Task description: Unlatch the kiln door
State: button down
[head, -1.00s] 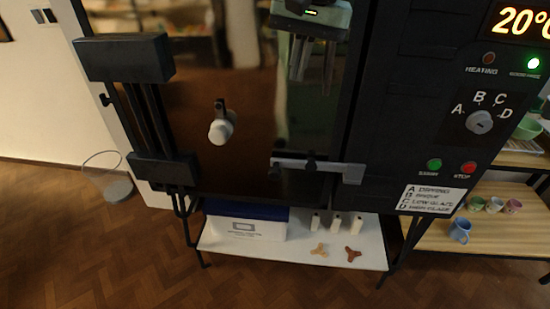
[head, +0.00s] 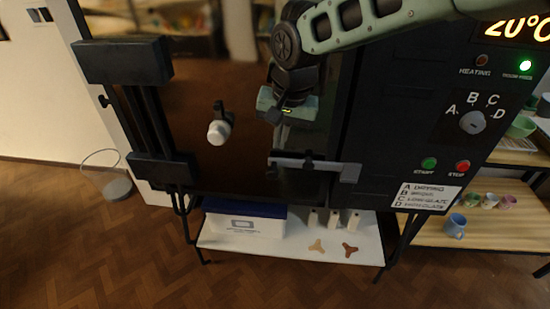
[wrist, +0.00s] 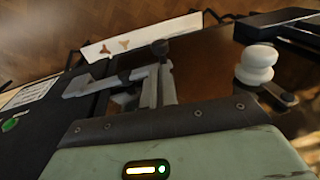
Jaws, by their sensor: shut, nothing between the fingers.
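The kiln door (head: 250,175) is a dark, glossy panel that looks closed. A white knob (head: 219,131) stands out from it and shows at right in the wrist view (wrist: 256,65). The latch is a grey bar (head: 335,170) with a dark knob, lying level across the door's right edge. It also shows left of the fingers in the wrist view (wrist: 95,83). My gripper (wrist: 160,82) is shut and empty, its grey fingers close to the latch in the picture. I cannot tell whether they touch it. In the head view its green body hides the fingers.
The control panel with a dial (head: 472,122) and green and red buttons is right of the door. Black hinge blocks (head: 125,62) stick out at left. Below is a white shelf (head: 290,250) with a box, bottles and small stilts. A wooden shelf (head: 490,235) holds cups.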

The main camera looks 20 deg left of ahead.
aim_at(273, 170)
jog(key=f, duration=0.2)
jog(key=a+f+p, duration=0.1)
jog(key=f, duration=0.4)
jog(key=shift+w+a+f+p, duration=0.15)
jog(key=shift+f+p, duration=0.2)
jog(key=shift+f, duration=0.1)
